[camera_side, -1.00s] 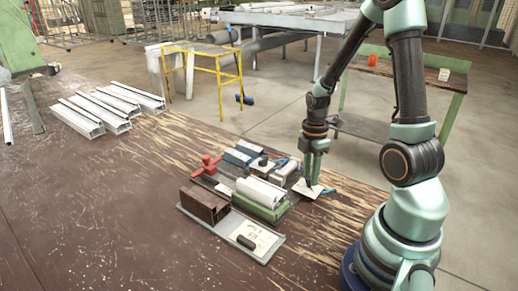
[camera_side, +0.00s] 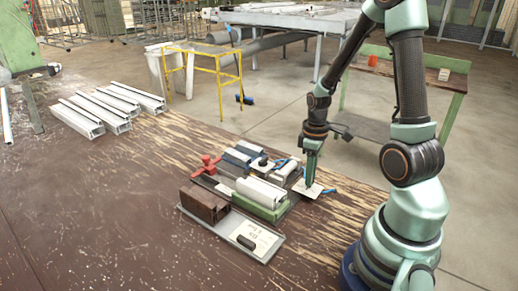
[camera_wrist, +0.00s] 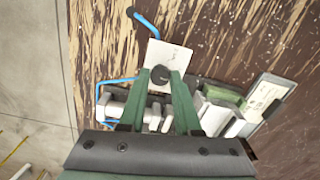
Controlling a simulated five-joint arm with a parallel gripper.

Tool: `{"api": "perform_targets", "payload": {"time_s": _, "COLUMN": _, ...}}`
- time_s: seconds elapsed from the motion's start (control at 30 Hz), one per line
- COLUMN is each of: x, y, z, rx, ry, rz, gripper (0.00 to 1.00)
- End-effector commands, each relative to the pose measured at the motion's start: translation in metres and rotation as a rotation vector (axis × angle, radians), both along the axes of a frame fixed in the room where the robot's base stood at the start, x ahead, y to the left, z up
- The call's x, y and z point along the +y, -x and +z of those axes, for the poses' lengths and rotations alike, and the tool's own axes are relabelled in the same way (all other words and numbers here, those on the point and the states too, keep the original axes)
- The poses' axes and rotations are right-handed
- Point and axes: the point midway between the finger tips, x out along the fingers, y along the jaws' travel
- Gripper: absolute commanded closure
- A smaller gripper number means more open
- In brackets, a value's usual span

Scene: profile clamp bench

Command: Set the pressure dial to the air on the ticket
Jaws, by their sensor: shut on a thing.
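The pressure dial (camera_wrist: 159,76) is a small dark round knob on a white plate (camera_wrist: 165,55) in the wrist view. My gripper (camera_wrist: 161,80) is shut on the knob, with a green finger on each side of it. In the side view my gripper (camera_side: 309,184) points down at the white plate (camera_side: 313,194), and its fingers hide the knob. The dial's scale and pointer are too small to read. The ticket (camera_side: 260,239) is a white card with dark handwriting on a grey board; it also shows in the wrist view (camera_wrist: 263,97). Its writing is not legible here.
Beside the plate stands a clamp fixture with a white profile (camera_side: 260,191) on a green block (camera_side: 259,209), a brown block (camera_side: 205,203) and a red handle (camera_side: 207,165). Blue hoses run near the plate. Several white profiles (camera_side: 110,107) lie at the back left.

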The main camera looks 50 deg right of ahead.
Motion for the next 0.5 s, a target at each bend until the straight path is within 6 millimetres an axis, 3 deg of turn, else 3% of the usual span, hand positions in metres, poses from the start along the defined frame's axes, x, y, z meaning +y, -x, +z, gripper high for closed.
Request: {"api": "perform_targets", "payload": {"time_s": 0.5, "x": -0.0021, "y": 0.0016, "z": -0.0006, "rx": -0.012, "ry": 0.019, "rz": -0.498, "gripper": 1.0}}
